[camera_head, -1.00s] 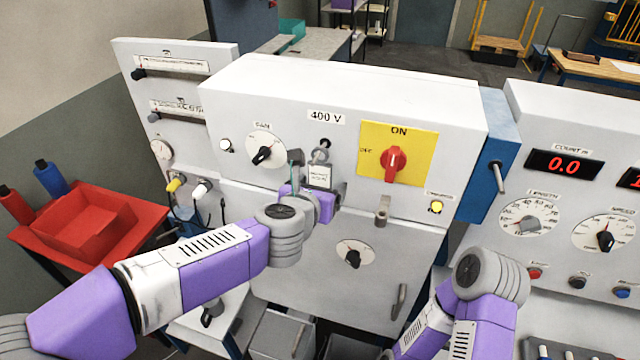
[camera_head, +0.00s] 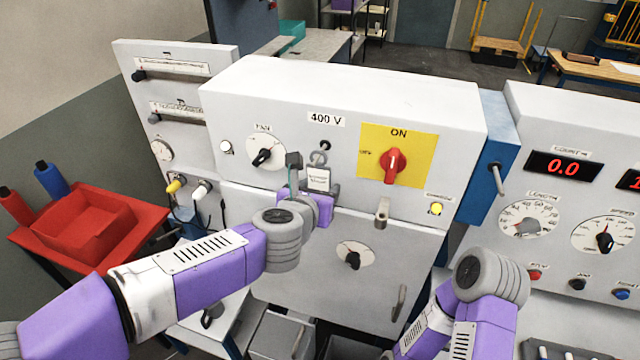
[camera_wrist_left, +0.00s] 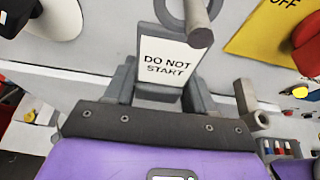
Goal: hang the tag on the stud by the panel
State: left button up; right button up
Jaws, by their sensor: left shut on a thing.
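The tag (camera_head: 318,179) is a grey plate with a white label and a ring on top. In the left wrist view its label (camera_wrist_left: 168,62) reads DO NOT START. My left gripper (camera_head: 312,198) is shut on the tag's lower part, close to the cabinet front. The stud (camera_head: 324,146) is a short grey peg under the 400 V sign. In the left wrist view the stud (camera_wrist_left: 199,27) crosses in front of the tag's ring and appears to pass through it. Its root is cut off there, so I cannot confirm this. My right gripper is out of view.
A yellow plate with a red switch (camera_head: 393,163) is right of the stud. A grey bracket (camera_head: 382,210) juts out below the switch. A dial (camera_head: 265,152) is on the left and another (camera_head: 354,255) is below. A red tray (camera_head: 85,225) stands far left.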

pick_arm(q)
jog(key=shift+s+a+r, duration=0.1)
jog(key=shift+s+r, duration=0.05)
jog(key=shift+s, duration=0.15)
jog(key=shift+s+a+r+p, duration=0.1)
jog(key=shift+s+a, duration=0.15)
jog(key=shift+s, duration=0.5)
jog(key=shift+s+a+r+p, duration=0.1)
jog(key=shift+s+a, duration=0.15)
jog(key=shift+s, duration=0.55)
jog(key=shift+s+a+r+p, duration=0.1)
jog(key=shift+s+a, duration=0.15)
jog(key=shift+s, duration=0.5)
